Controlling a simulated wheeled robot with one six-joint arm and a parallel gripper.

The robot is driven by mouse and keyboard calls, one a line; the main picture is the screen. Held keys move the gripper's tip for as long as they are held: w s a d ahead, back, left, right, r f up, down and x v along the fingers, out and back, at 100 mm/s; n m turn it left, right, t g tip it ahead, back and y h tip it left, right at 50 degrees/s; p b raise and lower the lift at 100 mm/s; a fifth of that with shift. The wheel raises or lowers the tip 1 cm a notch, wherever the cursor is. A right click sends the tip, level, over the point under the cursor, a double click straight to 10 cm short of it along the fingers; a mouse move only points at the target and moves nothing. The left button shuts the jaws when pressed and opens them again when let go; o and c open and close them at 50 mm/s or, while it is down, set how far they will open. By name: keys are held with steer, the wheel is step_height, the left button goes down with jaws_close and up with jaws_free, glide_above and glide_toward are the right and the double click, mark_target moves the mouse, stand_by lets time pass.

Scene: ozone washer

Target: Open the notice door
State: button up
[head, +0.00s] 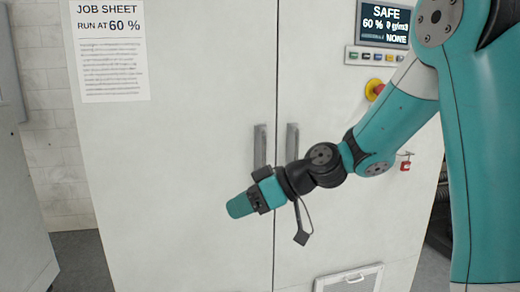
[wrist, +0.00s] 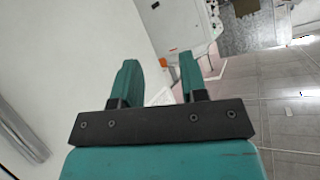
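The notice door (head: 180,180) is the left white door of a tall two-door cabinet. It carries a printed job sheet (head: 110,50) reading "RUN AT 60 %". Its grey vertical handle (head: 260,147) is beside the centre seam and looks unheld. The door looks shut in the head view. My gripper (head: 238,206) is in front of this door, below and left of its handle. In the wrist view my gripper (wrist: 158,72) has its two teal fingers apart with nothing held between them. The gap to the door cannot be judged exactly.
The right door (head: 330,215) has its own handle (head: 292,142), close to the first. A display (head: 384,22) reads "SAFE 60 %", with buttons (head: 375,56) below and a red emergency stop (head: 374,89) partly behind my arm. A grey cabinet (head: 18,190) stands left; floor shows between.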

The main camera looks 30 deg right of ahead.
steer(key=w+d+r+m+t+h, duration=0.1)
steer(key=w+d+t, duration=0.2)
steer(key=d, duration=0.4)
steer(key=w+d+r+m+t, duration=0.1)
steer(key=w+d+t, duration=0.25)
steer(key=d, duration=0.35)
steer(key=m+t+h+p, duration=0.2)
steer(key=t+h, duration=0.1)
steer(key=t, duration=0.1)
glide_toward(264, 151)
steer(key=shift+g, duration=0.25)
steer(key=p+x, duration=0.2)
steer(key=x, duration=0.1)
steer(key=p+x, duration=0.3)
steer(key=x, duration=0.1)
steer(key=p+x, duration=0.2)
steer(key=x, duration=0.1)
steer(key=shift+w+d+r, duration=0.2)
steer(key=shift+w, duration=0.15)
jaws_close()
